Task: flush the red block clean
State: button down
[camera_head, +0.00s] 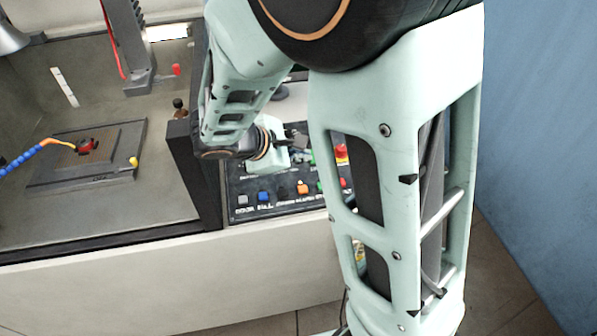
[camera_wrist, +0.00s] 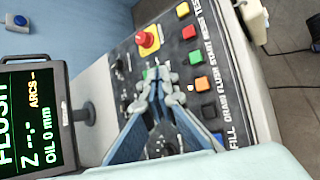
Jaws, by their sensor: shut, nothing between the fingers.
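The red block (camera_head: 88,146) sits on a dark plate (camera_head: 60,165) in the tank at the left. The orange-yellow tip of a blue hose (camera_head: 30,157) points at it, close by. My gripper (camera_wrist: 160,82) is shut and empty over the control panel. In the head view my gripper (camera_head: 297,140) is partly hidden by my arm. In the wrist view the orange button (camera_wrist: 201,84), beside the FLUSH label, lies right of the fingertips. The screen (camera_wrist: 30,115) reads FLUSH, ARCS with dashes and OIL 0 mm.
Green (camera_wrist: 195,58), red (camera_wrist: 189,32), black (camera_wrist: 208,110) and blue (camera_wrist: 218,137) buttons share the orange button's row. A red emergency knob (camera_wrist: 147,40) on a yellow base stands beyond the fingertips. A dark tank wall (camera_head: 207,190) stands left of the panel.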

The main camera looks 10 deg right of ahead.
aim_at(301, 190)
jog(key=shift+f, duration=0.1)
notch_tip(301, 190, down, 9)
jog(key=b, duration=0.7)
jog(key=shift+r, duration=0.2)
jog(key=shift+f, duration=0.1)
dwell(1.0)
jog(key=shift+f+b, duration=0.35)
jog(key=shift+b, duration=0.35)
jog(key=shift+f+b, duration=0.4)
jog(key=shift+b, duration=0.05)
dwell(0.3)
jog(key=shift+r, duration=0.1)
jog(key=shift+r+p, duration=0.6)
jog(key=shift+r, duration=0.15)
